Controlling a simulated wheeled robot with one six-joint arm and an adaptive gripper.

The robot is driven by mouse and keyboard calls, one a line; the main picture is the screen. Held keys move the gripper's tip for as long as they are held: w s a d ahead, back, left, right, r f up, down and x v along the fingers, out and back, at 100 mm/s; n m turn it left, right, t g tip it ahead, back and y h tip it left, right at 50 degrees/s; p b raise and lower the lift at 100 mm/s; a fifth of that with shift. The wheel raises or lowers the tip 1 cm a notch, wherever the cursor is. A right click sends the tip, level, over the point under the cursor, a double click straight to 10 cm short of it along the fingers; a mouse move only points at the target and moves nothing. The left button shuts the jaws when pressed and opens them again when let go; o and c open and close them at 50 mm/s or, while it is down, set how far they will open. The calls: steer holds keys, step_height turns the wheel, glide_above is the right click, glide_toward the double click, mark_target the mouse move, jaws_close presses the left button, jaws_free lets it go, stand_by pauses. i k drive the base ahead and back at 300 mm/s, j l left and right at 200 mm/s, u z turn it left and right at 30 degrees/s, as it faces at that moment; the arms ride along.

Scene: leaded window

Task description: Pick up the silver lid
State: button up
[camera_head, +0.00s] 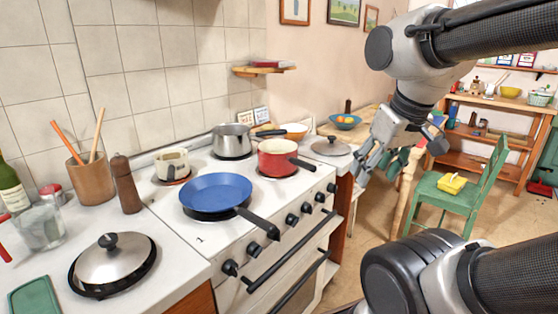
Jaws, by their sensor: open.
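A silver lid (113,258) with a dark round knob rests on a black round base on the left counter. A second, smaller lid (331,149), also silver-grey with a dark knob, lies on the counter right of the stove. My gripper (368,167) is open and hangs pointing down, just right of the smaller lid in the picture and far from the left lid. I see nothing between its fingers. Whether it is above the counter or out past its edge, I cannot tell.
The stove (206,240) holds a blue pan (215,191), a red pot (277,156), a grey pot (232,140) and a cream pot (173,164). A pepper mill (126,185) and utensil crock (91,182) stand behind the left lid. A green chair (455,200) stands right.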

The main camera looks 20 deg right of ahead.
mark_target(114, 256)
steer(key=j+u, duration=0.1)
steer(key=u, duration=0.25)
steer(key=j+u, duration=0.1)
steer(key=u, duration=0.2)
steer(key=i+u, duration=0.1)
steer(key=u, duration=0.25)
